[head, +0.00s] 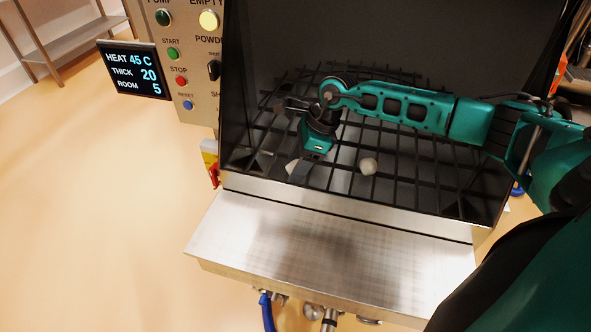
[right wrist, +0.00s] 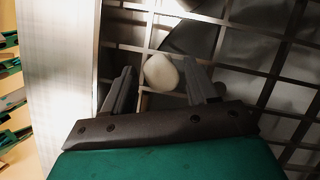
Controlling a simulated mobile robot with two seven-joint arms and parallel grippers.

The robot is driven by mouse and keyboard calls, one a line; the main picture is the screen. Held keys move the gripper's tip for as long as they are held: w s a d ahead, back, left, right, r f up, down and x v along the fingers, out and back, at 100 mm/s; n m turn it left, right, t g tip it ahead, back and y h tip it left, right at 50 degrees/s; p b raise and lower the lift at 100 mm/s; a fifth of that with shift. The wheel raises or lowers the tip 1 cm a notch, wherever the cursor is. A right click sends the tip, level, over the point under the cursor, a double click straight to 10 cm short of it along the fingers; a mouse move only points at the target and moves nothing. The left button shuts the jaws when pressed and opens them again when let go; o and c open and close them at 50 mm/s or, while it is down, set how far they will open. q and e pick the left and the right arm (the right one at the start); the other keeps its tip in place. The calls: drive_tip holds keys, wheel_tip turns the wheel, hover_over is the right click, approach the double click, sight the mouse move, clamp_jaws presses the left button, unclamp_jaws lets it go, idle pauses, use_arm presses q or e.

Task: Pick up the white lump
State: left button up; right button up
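A white lump (head: 292,166) lies at the black grate inside the hopper, partly hidden by my right gripper (head: 303,172). A second pale lump (head: 369,166) lies on the grate to the right, clear of the gripper. In the right wrist view, a white lump (right wrist: 161,72) sits at the opening between the two fingertips of my right gripper (right wrist: 162,84). The fingers are apart, one on each side of it; I see no firm grip. My left gripper is not in view.
The hopper's dark walls (head: 270,50) rise around the grate bars (head: 405,180). A steel ledge (head: 300,240) runs along the front. A control panel (head: 195,90) and display (head: 136,70) stand at the left. A pale object (right wrist: 187,4) is cut off at the wrist view's top edge.

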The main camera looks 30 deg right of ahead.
drive_tip(key=c, duration=0.9)
drive_tip(key=shift+r, duration=0.1)
wheel_tip(320, 180, up, 20)
drive_tip(key=p, duration=0.1)
drive_tip(key=shift+p, duration=0.3)
